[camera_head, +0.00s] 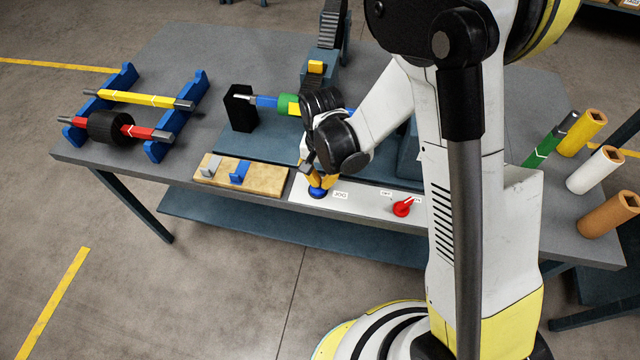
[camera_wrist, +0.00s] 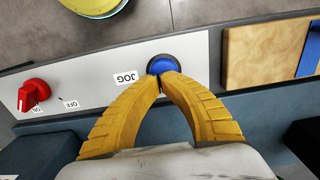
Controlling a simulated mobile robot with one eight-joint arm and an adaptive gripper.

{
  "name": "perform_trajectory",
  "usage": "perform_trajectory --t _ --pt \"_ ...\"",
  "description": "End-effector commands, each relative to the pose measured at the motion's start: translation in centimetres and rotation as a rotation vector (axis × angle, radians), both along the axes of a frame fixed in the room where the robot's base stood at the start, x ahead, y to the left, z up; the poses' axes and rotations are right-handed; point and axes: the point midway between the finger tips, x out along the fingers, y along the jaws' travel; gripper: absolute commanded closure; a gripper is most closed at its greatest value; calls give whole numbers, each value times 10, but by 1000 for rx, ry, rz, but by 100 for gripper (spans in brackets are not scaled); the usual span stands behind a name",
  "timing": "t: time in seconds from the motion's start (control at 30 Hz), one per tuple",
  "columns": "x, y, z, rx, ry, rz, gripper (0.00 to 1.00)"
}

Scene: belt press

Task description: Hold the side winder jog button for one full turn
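The jog button (camera_wrist: 163,64) is a blue round button in a dark ring on a light panel, beside a JOG label. In the wrist view my gripper (camera_wrist: 165,80) has its two yellow fingertips together over the near part of the button; whether they press it down I cannot tell. In the head view my gripper (camera_head: 318,188) points down at the blue button (camera_head: 317,194) on the front panel. The side winder behind it, with a blue, green and yellow shaft (camera_head: 288,104), is partly hidden by my arm.
A red switch (camera_head: 403,207) with ON and OFF labels sits right of the button. A wooden board (camera_head: 262,178) with grey and blue hooks lies left. A blue rack (camera_head: 160,150) holds bars at far left. Several coloured rolls (camera_head: 596,170) stand at right.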

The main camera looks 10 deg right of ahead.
Motion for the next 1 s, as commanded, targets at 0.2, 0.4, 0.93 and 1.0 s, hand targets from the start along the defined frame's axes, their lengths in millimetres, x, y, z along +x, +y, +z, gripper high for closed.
perform_trajectory --t 0.2,0.4,0.93,1.0 --pt "3 -4 57 1 0 -1 100" --pt "3 -4 97 1 0 -1 100" --pt "4 -4 119 1 -1 -1 100" --pt "4 -4 119 1 -1 -1 100"
